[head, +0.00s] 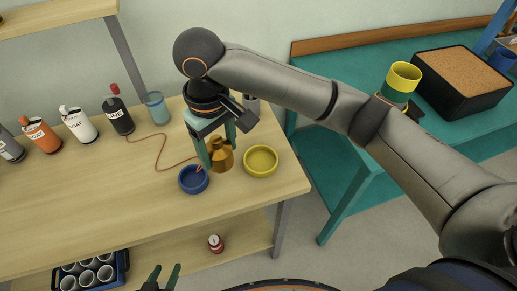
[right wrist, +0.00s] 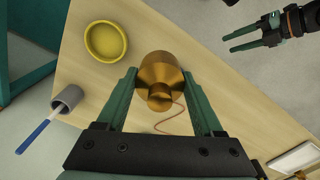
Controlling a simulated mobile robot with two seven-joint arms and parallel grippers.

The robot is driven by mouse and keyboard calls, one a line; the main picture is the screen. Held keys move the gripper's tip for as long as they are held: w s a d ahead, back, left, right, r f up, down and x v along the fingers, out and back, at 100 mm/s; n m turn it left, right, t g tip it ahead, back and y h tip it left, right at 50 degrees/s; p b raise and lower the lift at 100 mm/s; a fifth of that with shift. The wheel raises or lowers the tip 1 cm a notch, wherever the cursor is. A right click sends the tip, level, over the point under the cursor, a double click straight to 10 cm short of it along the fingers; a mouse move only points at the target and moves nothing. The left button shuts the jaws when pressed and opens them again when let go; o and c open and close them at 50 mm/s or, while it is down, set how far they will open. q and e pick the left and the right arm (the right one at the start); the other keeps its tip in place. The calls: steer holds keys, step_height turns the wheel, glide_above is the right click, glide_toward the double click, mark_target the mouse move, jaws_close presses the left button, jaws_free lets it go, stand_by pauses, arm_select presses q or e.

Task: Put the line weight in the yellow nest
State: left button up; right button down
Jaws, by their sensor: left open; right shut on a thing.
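The line weight is a brass, stepped, round piece (head: 221,160), between the fingers of my right gripper (head: 217,146). In the right wrist view the brass weight (right wrist: 160,76) sits between the green fingers of this gripper (right wrist: 160,92), which is shut on it. A thin orange cord (head: 160,152) runs from the weight's area across the table. The yellow nest (head: 260,162) is a shallow round dish just right of the weight; it looks empty, also in the right wrist view (right wrist: 106,41). My left gripper (head: 166,276) is open and empty, low in front of the table.
A blue dish (head: 193,181) stands close left of the weight. Several bottles (head: 118,115) and a teal cup (head: 156,108) line the table's back. A grey cup with a blue-handled tool (right wrist: 70,97) is near the yellow nest. A teal bench (head: 340,185) stands right.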

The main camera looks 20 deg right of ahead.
steer(key=w+d+f, duration=0.1)
steer(key=d+f, duration=0.1)
steer(key=d, duration=0.1)
steer(key=w+d+f, duration=0.2)
steer(key=d+f, duration=0.1)
steer(key=w+d+f, duration=0.2)
steer(key=d+f, duration=0.1)
steer(key=d, duration=0.1)
steer(key=shift+w, duration=0.15)
steer(key=f, duration=0.3)
steer(key=shift+w+d+f, duration=0.1)
steer(key=shift+w+d, duration=0.1)
steer(key=shift+d, duration=0.1)
steer(key=shift+f, duration=0.4)
steer(key=shift+f, duration=0.1)
jaws_free()
